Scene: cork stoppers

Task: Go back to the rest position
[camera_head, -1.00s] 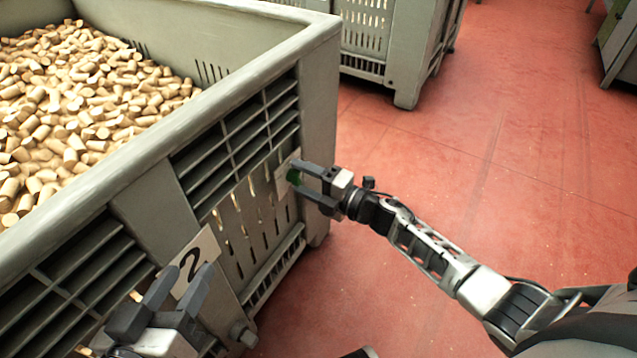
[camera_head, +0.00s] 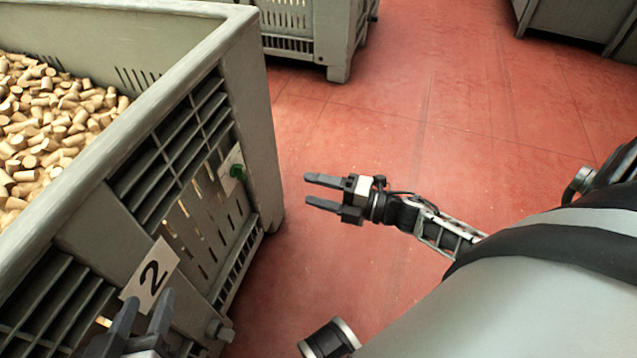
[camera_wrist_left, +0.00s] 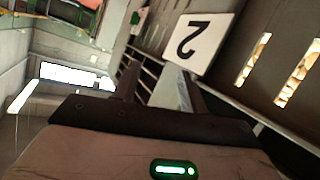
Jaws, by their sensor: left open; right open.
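My right gripper (camera_head: 325,192) is open and empty in the head view, over the red floor and apart from the crate. My left gripper (camera_head: 143,312) is at the lower left of the head view, open, in front of the crate's slatted side near the number 2 label (camera_head: 150,275). In the left wrist view its fingers (camera_wrist_left: 160,88) show with nothing between them, and the label (camera_wrist_left: 198,42) lies just beyond.
A large grey crate (camera_head: 185,65) full of cork stoppers (camera_head: 50,125) fills the left. Another crate (camera_head: 345,45) stands behind. The red floor (camera_head: 450,120) is open at centre and right.

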